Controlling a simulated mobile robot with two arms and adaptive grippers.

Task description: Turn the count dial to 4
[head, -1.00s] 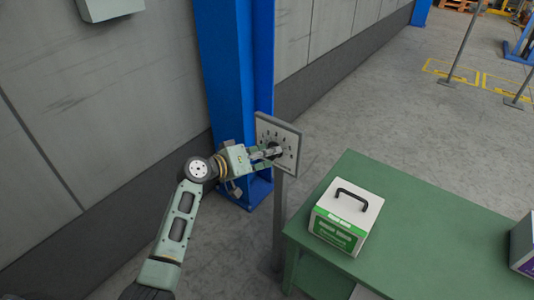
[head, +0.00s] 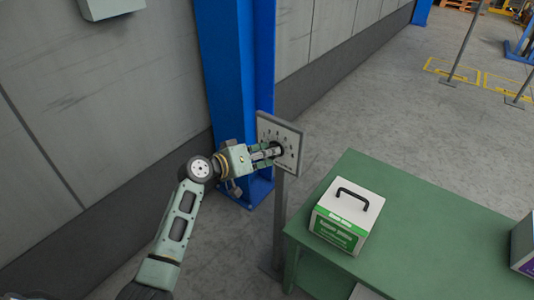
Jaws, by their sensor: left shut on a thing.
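The count dial's panel (head: 292,136) is a light grey square plate on a thin post (head: 279,215), with small dark marks in a ring around the dial. My left gripper (head: 274,151) reaches the panel's face from the left and is shut on the dial (head: 280,149) at its centre. The fingers hide much of the dial, and the marks are too small to read, so I cannot tell its setting. My right gripper is not in view.
A blue steel column (head: 236,70) stands just behind the panel, before a grey wall (head: 110,110). A green table (head: 415,225) at the right holds a white and green box (head: 345,217) with a black handle. Open floor (head: 380,110) lies beyond.

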